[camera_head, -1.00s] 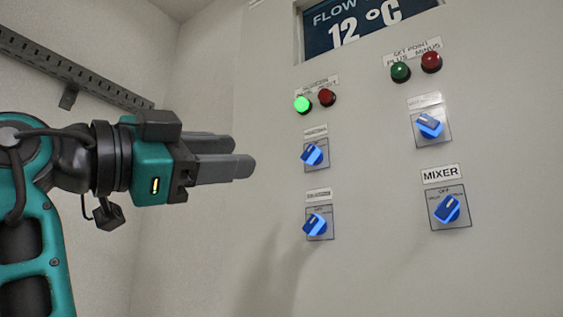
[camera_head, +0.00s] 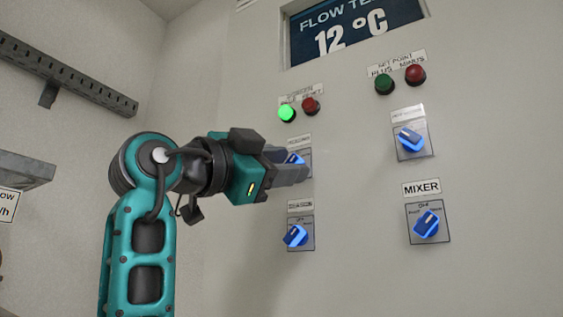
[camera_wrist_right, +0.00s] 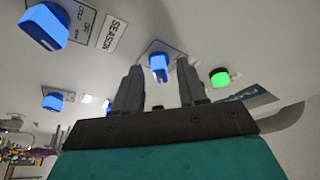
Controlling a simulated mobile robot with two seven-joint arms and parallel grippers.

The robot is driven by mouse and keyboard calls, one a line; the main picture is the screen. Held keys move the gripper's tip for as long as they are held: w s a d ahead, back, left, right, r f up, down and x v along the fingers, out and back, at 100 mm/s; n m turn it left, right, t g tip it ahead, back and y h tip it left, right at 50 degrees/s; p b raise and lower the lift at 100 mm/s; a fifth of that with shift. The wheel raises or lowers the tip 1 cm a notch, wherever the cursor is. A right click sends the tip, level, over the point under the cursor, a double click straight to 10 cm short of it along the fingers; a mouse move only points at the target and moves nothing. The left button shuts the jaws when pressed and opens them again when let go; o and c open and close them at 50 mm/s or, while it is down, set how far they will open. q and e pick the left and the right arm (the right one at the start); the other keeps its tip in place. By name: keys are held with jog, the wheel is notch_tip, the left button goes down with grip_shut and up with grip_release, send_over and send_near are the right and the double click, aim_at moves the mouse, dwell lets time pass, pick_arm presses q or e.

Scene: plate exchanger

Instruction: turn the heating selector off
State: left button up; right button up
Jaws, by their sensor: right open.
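A blue selector knob (camera_head: 295,158) on a grey square plate is the upper left one on the white panel. Its label is too blurred to read surely as heating. My right gripper (camera_head: 302,172) is in front of it and partly hides it. In the right wrist view the same knob (camera_wrist_right: 160,67) shows between the two spread fingers (camera_wrist_right: 159,80), with a pale mark on its face. The gripper is open and holds nothing; I cannot tell whether a finger touches the knob or plate. My left gripper is not in view.
The SEASON selector (camera_head: 295,236) is below, the MIXER selector (camera_head: 427,225) lower right, another blue selector (camera_head: 410,141) upper right. A lit green lamp (camera_head: 287,113) and a red button (camera_head: 310,106) sit above. The display (camera_head: 350,28) reads 12 °C. A grey rail (camera_head: 70,75) runs at left.

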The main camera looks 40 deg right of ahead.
jog(key=shift+c, duration=0.5)
grip_shut()
